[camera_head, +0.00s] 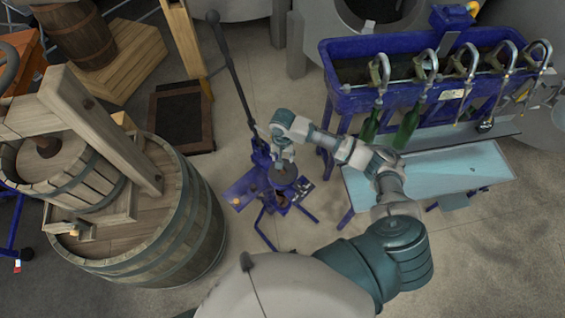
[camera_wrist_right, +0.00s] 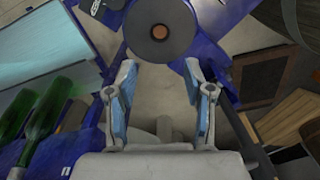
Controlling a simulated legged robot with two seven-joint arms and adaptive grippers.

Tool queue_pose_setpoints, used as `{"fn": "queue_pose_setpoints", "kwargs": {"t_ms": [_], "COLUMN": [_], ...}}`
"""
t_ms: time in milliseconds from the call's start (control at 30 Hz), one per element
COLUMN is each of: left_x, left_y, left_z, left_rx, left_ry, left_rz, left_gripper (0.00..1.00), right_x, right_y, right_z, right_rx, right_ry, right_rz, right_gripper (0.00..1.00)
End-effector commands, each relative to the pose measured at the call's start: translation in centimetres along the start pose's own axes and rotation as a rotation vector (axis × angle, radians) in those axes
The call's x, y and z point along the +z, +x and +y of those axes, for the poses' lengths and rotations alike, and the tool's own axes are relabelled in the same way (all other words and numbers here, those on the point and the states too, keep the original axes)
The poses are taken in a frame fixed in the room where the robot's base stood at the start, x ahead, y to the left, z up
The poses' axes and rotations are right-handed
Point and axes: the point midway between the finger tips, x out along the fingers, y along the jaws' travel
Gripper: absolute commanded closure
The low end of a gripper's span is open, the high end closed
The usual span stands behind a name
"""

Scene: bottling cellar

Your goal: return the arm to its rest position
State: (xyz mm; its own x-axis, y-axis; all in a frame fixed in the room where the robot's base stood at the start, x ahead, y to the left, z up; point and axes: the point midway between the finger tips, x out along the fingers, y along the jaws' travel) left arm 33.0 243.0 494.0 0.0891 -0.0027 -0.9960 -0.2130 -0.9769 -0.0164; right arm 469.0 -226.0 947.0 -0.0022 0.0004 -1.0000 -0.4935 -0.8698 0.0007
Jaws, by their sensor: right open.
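My right arm reaches from the lower right of the head view to the blue corking stand. Its gripper (camera_head: 284,154) is over the stand's top, and in the wrist view the gripper (camera_wrist_right: 163,100) is open, with a clear gap between its two blue-padded fingers. Nothing is between the fingers. The blue corker (camera_head: 270,190) has a long dark lever and a round grey disc (camera_wrist_right: 160,32) with a brown centre, just beyond the fingertips in the wrist view. My left gripper is not in view.
A blue bottle filler (camera_head: 345,103) with several curved spouts stands at the upper right, holding green bottles (camera_head: 407,127). A pale blue bench (camera_head: 440,172) is in front of it. A large barrel (camera_head: 205,225) with a wooden press stands left.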

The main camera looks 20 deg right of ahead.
Motion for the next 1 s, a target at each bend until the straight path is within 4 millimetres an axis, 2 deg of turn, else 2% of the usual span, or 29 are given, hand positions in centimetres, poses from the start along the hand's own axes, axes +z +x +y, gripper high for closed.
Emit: {"fn": "queue_pose_setpoints", "kwargs": {"t_ms": [100, 200, 767, 867, 967, 1000], "left_x": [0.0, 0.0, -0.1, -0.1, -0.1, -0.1], "left_y": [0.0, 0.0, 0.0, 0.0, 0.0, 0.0], "left_z": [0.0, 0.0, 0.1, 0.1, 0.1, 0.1], "left_rx": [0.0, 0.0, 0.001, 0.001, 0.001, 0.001], "left_ry": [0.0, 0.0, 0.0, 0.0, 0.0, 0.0], "left_rz": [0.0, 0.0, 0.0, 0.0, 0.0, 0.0], "left_gripper": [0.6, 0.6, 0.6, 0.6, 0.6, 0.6], "right_x": [0.0, 0.0, 0.1, 1.0, 3.9, 5.6], "right_y": [-1.4, -1.9, -1.9, -1.4, 0.2, 1.0], "right_z": [0.0, 0.0, 0.0, -0.5, -1.7, -2.2], "right_rx": [0.0, 0.0, -0.001, -0.014, -0.057, -0.086], "right_ry": [-0.001, -0.001, -0.002, -0.038, -0.148, -0.21], "right_rz": [0.0, 0.0, -0.001, -0.004, -0.006, -0.003], "right_gripper": [0.48, 0.48, 0.48, 0.48, 0.48, 0.48]}}
